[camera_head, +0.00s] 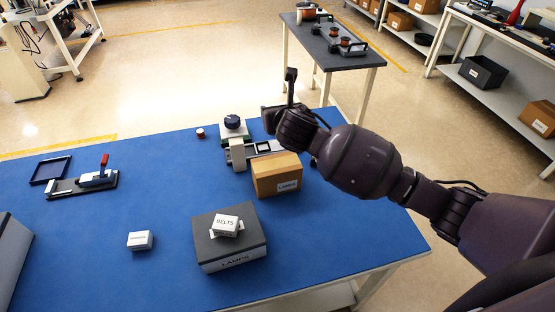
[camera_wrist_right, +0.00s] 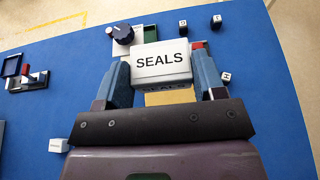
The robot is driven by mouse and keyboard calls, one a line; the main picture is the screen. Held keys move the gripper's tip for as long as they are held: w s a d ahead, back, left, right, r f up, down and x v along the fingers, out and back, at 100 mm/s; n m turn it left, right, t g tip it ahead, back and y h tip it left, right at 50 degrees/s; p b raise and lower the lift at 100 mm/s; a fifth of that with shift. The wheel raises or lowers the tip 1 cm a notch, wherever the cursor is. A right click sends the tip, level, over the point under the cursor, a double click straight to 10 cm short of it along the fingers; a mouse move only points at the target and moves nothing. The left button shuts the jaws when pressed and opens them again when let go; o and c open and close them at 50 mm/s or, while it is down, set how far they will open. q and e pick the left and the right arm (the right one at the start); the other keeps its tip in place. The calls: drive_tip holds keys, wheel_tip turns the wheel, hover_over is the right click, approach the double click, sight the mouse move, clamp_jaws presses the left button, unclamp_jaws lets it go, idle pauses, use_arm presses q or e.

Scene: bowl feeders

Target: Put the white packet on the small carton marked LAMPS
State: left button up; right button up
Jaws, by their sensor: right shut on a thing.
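In the right wrist view, my right gripper (camera_wrist_right: 163,75) is shut on a white packet marked SEALS (camera_wrist_right: 161,60), held between its blue fingers. In the head view, my right gripper (camera_head: 270,118) is over the far side of the blue table; the packet cannot be made out there. The small tan carton marked LAMPS (camera_head: 265,181) stands on the table, below and nearer than the gripper. A tan patch (camera_wrist_right: 170,97) shows under the packet in the wrist view. A larger grey box marked LAMPS (camera_head: 240,262) stands nearer. My left gripper is not in view.
A white packet marked BELTS (camera_head: 226,225) lies on the grey box, over another white piece. Another small white packet (camera_head: 140,240) lies on the blue table (camera_head: 110,215) to the left. A device with a dark knob (camera_head: 232,122) stands behind the tan carton.

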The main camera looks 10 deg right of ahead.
sight(278, 168)
wheel_tip(278, 168, down, 17)
drive_tip(key=shift+f+b, duration=0.1)
drive_tip(key=shift+b, duration=0.65)
drive_tip(key=shift+f, duration=0.1)
drive_tip(key=o, duration=0.9)
drive_tip(key=shift+o, duration=0.2)
drive_tip(key=shift+s+r, duration=0.1)
drive_tip(key=shift+r, duration=0.1)
drive_tip(key=v, duration=1.1)
drive_tip(key=shift+s+p, duration=0.4)
